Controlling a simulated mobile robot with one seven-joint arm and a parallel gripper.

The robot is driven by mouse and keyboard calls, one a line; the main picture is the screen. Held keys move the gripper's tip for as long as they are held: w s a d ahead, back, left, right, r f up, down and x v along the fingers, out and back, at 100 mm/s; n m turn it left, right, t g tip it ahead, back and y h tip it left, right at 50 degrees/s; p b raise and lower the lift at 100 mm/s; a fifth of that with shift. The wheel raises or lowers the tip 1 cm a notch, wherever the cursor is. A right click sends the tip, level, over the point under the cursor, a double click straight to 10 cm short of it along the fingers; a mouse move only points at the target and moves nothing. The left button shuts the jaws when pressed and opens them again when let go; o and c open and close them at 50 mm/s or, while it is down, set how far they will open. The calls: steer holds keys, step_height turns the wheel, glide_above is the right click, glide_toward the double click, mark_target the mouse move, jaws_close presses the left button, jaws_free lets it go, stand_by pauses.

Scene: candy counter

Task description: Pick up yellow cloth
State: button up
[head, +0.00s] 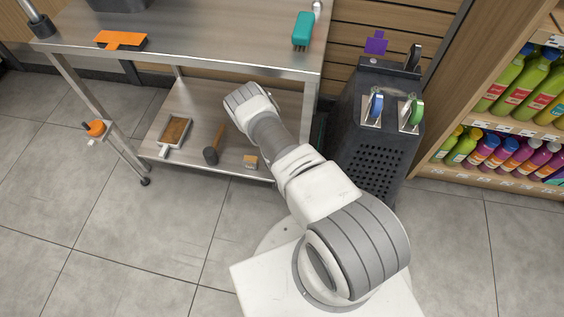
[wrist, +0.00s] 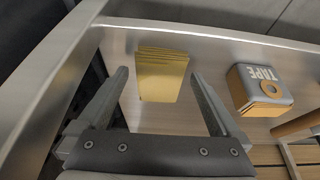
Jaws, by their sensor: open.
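The yellow cloth (wrist: 162,75) looks like a folded, flat stack with layered edges. It lies on a light shelf surface in the upper middle of the wrist view. My gripper (wrist: 159,76) is open, with one finger to the left and one to the right of the cloth in the picture. Nothing is held. I cannot tell whether the fingers touch the shelf. In the head view my arm reaches over the metal table's lower shelf (head: 205,100); the fingers and the cloth are hidden there.
A grey and orange tape box (wrist: 259,90) stands right of the cloth. A metal rim (wrist: 200,31) runs behind it. On the lower shelf are a dustpan-like tray (head: 173,132), a mallet (head: 212,152) and a small block (head: 250,161). A dark perforated stand (head: 375,150) is right of my arm.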

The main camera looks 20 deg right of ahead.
steer(key=shift+w+d+f, duration=0.1)
steer(key=shift+w+f, duration=0.05)
steer(key=shift+f, duration=0.25)
steer(key=c, duration=1.2)
steer(key=shift+r, duration=0.1)
